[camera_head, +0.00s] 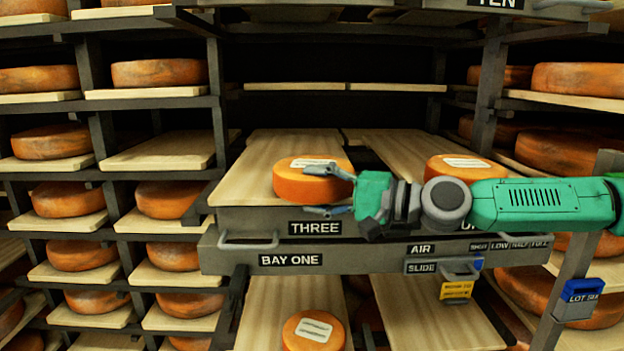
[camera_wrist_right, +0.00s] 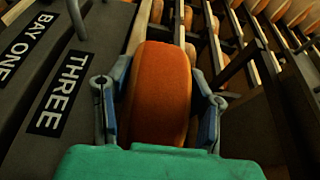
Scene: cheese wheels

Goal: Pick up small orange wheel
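An orange cheese wheel (camera_head: 300,184) with a white label on top lies flat on the left board (camera_head: 262,160) above the THREE sign. My right gripper (camera_head: 328,191) reaches it from the right, one finger above its top face and one low by the shelf's front edge. In the right wrist view the wheel (camera_wrist_right: 160,95) stands between the two spread fingers of my gripper (camera_wrist_right: 160,92), with gaps visible beside it. The gripper looks open; contact is unclear. My left gripper is not in view.
Another labelled orange wheel (camera_head: 450,167) sits on the board to the right, partly behind my right arm. A labelled wheel (camera_head: 313,331) lies on a lower board. Racks of wheels stand on both sides. A BAY ONE beam (camera_head: 330,262) crosses below the shelf.

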